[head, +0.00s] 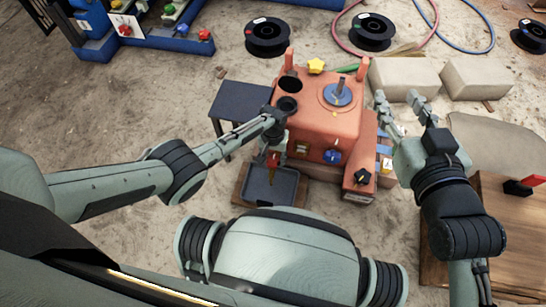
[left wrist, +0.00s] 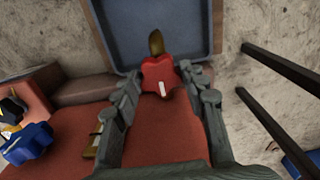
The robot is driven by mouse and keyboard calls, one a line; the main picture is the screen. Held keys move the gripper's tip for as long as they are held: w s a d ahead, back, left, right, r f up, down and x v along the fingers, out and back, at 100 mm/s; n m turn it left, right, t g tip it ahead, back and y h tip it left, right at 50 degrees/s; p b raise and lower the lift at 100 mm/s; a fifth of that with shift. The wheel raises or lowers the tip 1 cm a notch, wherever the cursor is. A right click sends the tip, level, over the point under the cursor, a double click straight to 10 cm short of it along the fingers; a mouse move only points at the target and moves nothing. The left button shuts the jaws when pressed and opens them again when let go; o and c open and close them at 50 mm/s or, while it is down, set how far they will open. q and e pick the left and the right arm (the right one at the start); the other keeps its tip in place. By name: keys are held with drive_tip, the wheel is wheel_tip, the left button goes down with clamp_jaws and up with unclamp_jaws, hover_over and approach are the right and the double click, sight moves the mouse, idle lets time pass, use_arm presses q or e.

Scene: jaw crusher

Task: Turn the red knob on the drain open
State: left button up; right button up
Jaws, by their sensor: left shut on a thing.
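The orange-red crusher (head: 325,125) stands in the middle of the head view. The red knob (head: 274,159) of the drain sits low on its left side, above a dark tray (head: 258,197). In the left wrist view the knob (left wrist: 158,78) has a white mark, and a brass spout (left wrist: 156,42) shows beyond it over the tray (left wrist: 140,50). My left gripper (left wrist: 162,76) is shut on the red knob, one finger on each side. It also shows in the head view (head: 275,137). My right gripper (head: 399,98) is open and empty, right of the crusher.
A blue knob (head: 332,157) and a black knob (head: 362,179) are on the crusher's front. A dark side table (head: 240,100) stands at its left. Pale blocks (head: 405,78) lie behind my right gripper. A wooden box (head: 515,225) stands at the right.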

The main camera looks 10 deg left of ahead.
sight(273, 160)
use_arm(q)
drive_tip(key=o, duration=1.2)
drive_tip(key=shift+c, duration=0.2)
wheel_tip(273, 160, up, 12)
